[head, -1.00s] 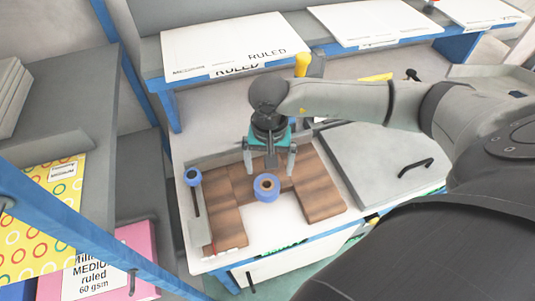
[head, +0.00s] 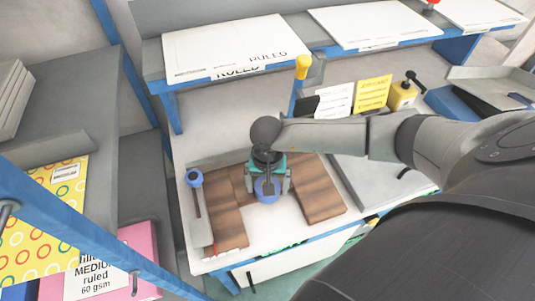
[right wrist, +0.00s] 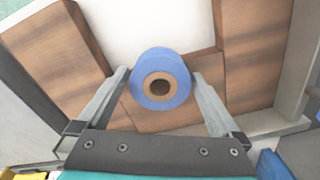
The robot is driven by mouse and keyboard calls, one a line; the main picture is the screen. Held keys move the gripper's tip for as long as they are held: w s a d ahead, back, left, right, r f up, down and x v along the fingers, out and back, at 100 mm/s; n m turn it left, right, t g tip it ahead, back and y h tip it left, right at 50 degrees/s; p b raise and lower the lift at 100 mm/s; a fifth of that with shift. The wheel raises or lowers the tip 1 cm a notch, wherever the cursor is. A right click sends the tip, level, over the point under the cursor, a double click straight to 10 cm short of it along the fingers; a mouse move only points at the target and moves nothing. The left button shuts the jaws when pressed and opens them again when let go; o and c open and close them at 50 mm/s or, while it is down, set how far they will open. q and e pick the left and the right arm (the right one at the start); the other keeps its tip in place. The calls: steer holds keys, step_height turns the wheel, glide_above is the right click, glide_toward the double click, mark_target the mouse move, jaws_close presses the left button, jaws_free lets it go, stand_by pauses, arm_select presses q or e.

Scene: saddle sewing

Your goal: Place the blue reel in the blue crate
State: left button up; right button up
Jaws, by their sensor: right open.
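The blue reel (head: 266,191) has a brown core and stands at the inner edge of the wooden pieces on the white worktop. My right gripper (head: 267,184) is above it, pointing down, and partly hides it in the head view. In the right wrist view the reel (right wrist: 160,79) lies between the tips of my open right gripper (right wrist: 158,84), one finger on each side. I cannot tell whether the fingers touch it. My left gripper is not in view. No blue crate can be made out for certain.
Brown wooden pieces (head: 316,190) surround a bare white patch. A grey bar with a blue knob (head: 194,177) is at the left. A grey slab (head: 362,180) lies under my right arm. A blue object (head: 450,103) sits at the back right beside a grey tray (head: 497,86).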

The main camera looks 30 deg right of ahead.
steer(key=c, duration=1.2)
steer(key=shift+r, duration=0.15)
steer(key=shift+c, duration=0.2)
step_height(320, 180, up, 20)
steer(key=s+a+f+n+b, duration=0.1)
steer(key=a+f+n+b, duration=0.4)
steer(key=b, duration=0.8)
steer(key=shift+a+f+n, duration=0.35)
steer(key=shift+f+n, duration=0.6)
steer(key=shift+n, duration=0.15)
